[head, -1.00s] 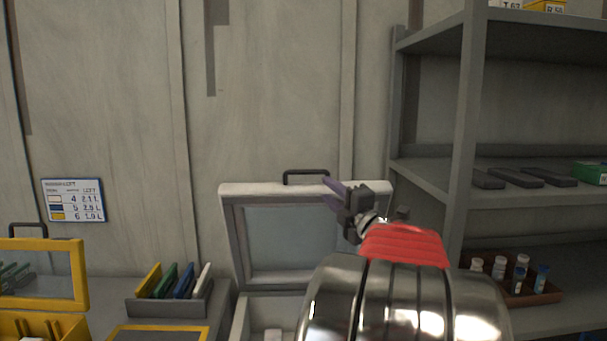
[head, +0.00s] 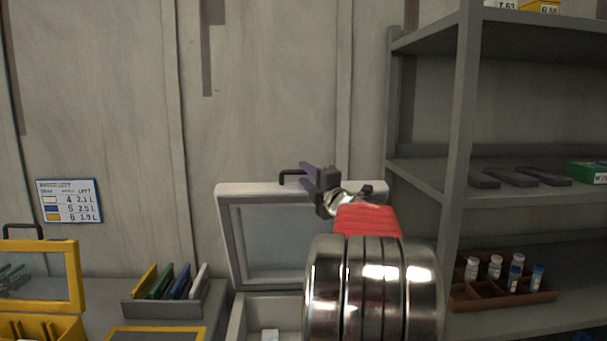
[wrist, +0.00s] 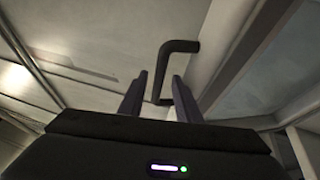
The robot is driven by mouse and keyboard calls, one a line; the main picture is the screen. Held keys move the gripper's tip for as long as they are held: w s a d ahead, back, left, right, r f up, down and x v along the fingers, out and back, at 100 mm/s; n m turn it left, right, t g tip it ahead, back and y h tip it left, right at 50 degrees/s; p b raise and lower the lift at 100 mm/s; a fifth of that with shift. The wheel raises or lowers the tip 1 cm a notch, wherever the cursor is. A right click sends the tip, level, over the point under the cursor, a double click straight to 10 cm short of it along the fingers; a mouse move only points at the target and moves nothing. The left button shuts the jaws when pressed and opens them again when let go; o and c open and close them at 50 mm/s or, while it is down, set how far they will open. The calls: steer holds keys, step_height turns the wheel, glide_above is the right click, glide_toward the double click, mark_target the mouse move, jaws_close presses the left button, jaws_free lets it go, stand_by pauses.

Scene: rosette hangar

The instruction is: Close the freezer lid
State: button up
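The freezer lid (head: 226,215) stands open and upright at the back of the freezer (head: 238,318), a white frame around a pale window. Its black handle (head: 291,176) is on the top edge. My gripper (head: 304,176) is at that top edge, overlapping the right part of the handle in the head view. In the wrist view my gripper (wrist: 158,95) has its two fingers apart, and the handle (wrist: 170,70) shows beyond and partly between the fingertips. I cannot tell whether they touch. My arm hides the freezer's right part.
A grey shelf unit (head: 462,130) stands close on the right, with a brown tray of small bottles (head: 500,296). A rack of coloured plates (head: 163,306) and a yellow-framed lid (head: 75,275) are on the left. The wall is close behind.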

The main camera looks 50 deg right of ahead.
steer(key=shift+x, duration=1.2)
steer(key=shift+c, duration=0.3)
jaws_close()
